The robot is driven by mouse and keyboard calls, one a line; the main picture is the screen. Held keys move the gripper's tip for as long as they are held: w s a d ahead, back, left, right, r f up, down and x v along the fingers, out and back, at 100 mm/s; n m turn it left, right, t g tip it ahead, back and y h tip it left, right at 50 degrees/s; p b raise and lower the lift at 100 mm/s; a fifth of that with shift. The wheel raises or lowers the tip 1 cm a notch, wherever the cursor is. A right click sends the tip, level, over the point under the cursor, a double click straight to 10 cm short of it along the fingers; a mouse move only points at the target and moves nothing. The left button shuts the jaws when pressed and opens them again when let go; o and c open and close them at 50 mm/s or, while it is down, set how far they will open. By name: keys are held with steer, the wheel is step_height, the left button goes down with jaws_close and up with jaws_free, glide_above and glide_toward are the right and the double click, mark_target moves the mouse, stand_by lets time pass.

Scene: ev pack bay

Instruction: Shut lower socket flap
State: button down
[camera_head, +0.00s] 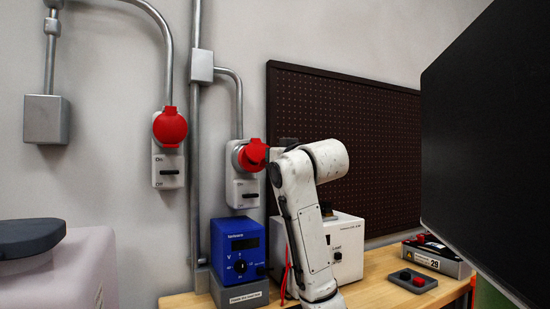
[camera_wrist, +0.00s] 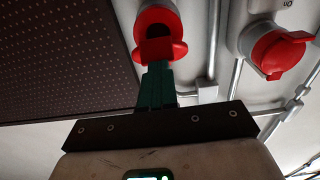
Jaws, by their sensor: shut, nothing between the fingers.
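The lower socket (camera_head: 238,188) is the right-hand one on the wall, a grey box with a red round housing. Its red flap (camera_head: 253,154) stands out from the socket, open. In the wrist view the flap (camera_wrist: 160,50) sticks out in front of the socket's dark round opening (camera_wrist: 158,31). My gripper (camera_wrist: 157,66) is shut and empty, its dark green fingers pointing at the flap. The fingertips are right at the flap's edge; I cannot tell whether they touch. In the head view my gripper is mostly hidden behind my white arm.
The upper socket (camera_head: 169,170), at left, has its red flap (camera_head: 169,127) over its front. Grey conduits (camera_head: 196,130) run up the wall between them. Below are a blue meter (camera_head: 238,248) and a white box (camera_head: 347,245) on the wooden bench (camera_head: 385,290). A dark pegboard (camera_head: 380,150) is at right.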

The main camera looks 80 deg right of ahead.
steer(key=w+d+f+t+h+b, duration=0.3)
steer(key=w+d+f+h+b, duration=0.1)
steer(key=f, duration=0.3)
steer(key=shift+w+d+f+t+h, duration=0.2)
steer(key=shift+d+t+h, duration=0.15)
steer(key=shift+d, duration=0.2)
stand_by(0.5)
